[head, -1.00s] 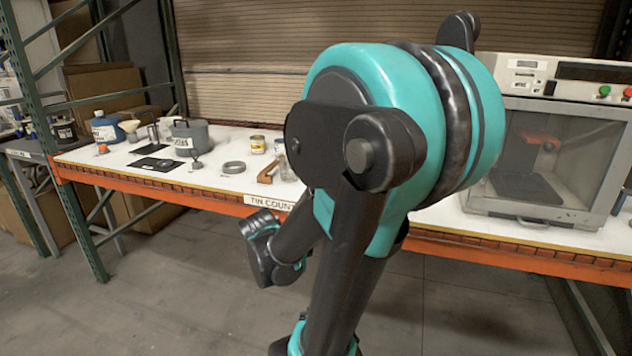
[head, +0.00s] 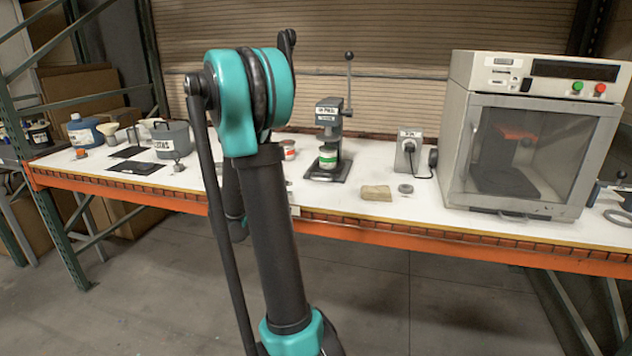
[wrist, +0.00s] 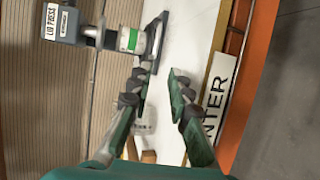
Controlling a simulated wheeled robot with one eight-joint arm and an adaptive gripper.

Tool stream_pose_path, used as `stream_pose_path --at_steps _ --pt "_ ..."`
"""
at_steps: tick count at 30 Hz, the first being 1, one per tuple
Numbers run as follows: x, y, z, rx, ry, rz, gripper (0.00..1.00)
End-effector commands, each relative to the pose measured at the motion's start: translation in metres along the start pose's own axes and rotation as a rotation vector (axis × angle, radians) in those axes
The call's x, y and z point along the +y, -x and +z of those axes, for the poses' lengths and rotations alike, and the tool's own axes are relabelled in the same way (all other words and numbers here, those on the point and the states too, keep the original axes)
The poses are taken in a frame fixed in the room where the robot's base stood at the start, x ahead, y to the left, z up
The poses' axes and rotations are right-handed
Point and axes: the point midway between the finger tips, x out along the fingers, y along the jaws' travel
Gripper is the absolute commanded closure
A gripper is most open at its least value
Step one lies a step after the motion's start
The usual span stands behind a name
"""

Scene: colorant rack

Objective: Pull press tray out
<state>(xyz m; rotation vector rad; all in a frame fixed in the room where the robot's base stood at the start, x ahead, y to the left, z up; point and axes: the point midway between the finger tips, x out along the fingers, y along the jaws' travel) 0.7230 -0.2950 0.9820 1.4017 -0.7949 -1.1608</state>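The lid press (head: 328,112) stands on the white bench in the head view, its lever upright. A tin with a green band (head: 328,158) sits under its head, on a flat dark press tray (head: 343,174). In the wrist view the press (wrist: 72,24) appears turned sideways at the upper left, with the tin (wrist: 130,40) and the dark tray edge (wrist: 157,32) beside it. My gripper (wrist: 159,74) is open and empty, its fingers apart, short of the tray. In the head view my arm hides the gripper.
A cabinet with a glass door (head: 535,140) stands at the right. A tan block (head: 376,193) and a grey box with a cable (head: 409,150) lie between it and the press. The bench front has an orange beam (head: 430,245) and a counter sign (wrist: 217,95).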

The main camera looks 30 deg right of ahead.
Motion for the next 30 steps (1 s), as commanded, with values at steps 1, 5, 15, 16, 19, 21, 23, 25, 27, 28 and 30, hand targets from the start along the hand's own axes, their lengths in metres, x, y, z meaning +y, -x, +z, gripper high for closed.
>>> stream_pose_path --at_steps 1,5,15,16,19,21,23,25,27,28,30 --pt "0.002 -0.002 -0.001 -0.003 0.006 0.012 0.81" --pt "0.004 -0.01 -0.002 -0.007 0.01 0.02 0.81" --pt "0.005 -0.069 -0.001 -0.008 0.008 0.018 0.81" --pt "0.005 -0.075 -0.001 -0.009 0.008 0.018 0.81" --pt "0.005 -0.095 0.0 -0.008 0.008 0.018 0.81" --pt "0.005 -0.109 -0.001 -0.008 0.007 0.017 0.81" --pt "0.005 -0.12 -0.001 -0.007 0.007 0.017 0.81" --pt "0.005 -0.134 -0.001 -0.007 0.007 0.017 0.81" --pt "0.006 -0.145 0.0 -0.006 0.008 0.017 0.81" --pt "0.006 -0.15 0.0 -0.007 0.008 0.017 0.81" --pt "0.006 -0.159 -0.001 -0.005 0.009 0.018 0.81"
